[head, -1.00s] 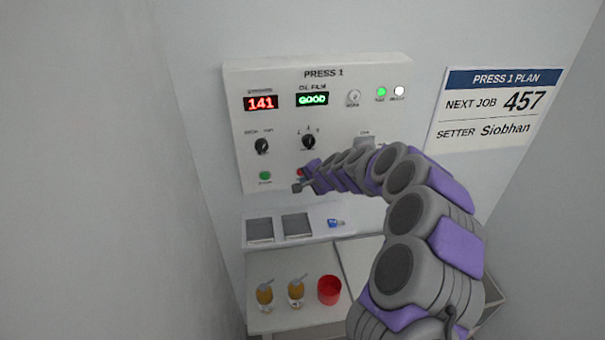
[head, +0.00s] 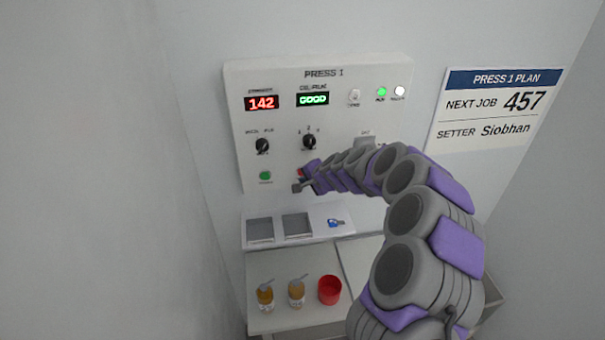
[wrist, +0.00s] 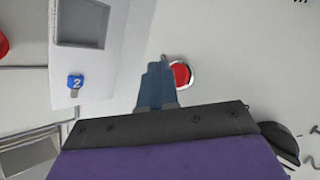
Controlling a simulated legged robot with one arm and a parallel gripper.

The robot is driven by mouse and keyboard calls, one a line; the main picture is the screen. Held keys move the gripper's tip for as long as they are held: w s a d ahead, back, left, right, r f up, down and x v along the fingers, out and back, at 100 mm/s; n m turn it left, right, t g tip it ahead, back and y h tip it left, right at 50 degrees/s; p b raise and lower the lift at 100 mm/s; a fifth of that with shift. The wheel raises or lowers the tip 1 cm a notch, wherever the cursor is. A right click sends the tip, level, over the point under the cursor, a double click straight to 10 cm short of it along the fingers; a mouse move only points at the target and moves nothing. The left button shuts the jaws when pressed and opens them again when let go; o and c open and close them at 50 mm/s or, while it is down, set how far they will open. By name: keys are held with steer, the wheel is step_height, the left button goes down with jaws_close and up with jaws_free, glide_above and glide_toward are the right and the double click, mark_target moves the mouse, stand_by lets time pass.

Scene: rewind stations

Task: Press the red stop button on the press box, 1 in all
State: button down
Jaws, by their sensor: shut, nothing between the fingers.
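The press box (head: 235,120), a white panel headed PRESS 1, is on the wall. Its red stop button (wrist: 181,75) shows in the wrist view with a pale ring around it, just right of my fingertips. In the head view only a sliver of the red button (head: 300,172) shows, the rest hidden by my gripper. My gripper (wrist: 160,64) is shut and empty, its fingertips beside the button; I cannot tell whether they touch the panel. It also shows in the head view (head: 299,187) at the panel's lower part.
A green button (head: 265,175) and dark knobs (head: 309,142) are on the panel. The counter (head: 261,103) reads 142. Below are a shelf with two square recesses and a blue tag (head: 335,223), then two jars (head: 297,293) and a red cup (head: 329,290).

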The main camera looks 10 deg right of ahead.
steer(key=shift+w, duration=0.15)
steer(key=shift+w, duration=0.2)
stand_by(0.3)
steer(key=shift+w+r, duration=0.15)
steer(key=shift+w, duration=0.25)
stand_by(0.7)
steer(key=shift+s, duration=0.8)
steer(key=s+b, duration=0.1)
steer(key=s, duration=0.4)
stand_by(0.5)
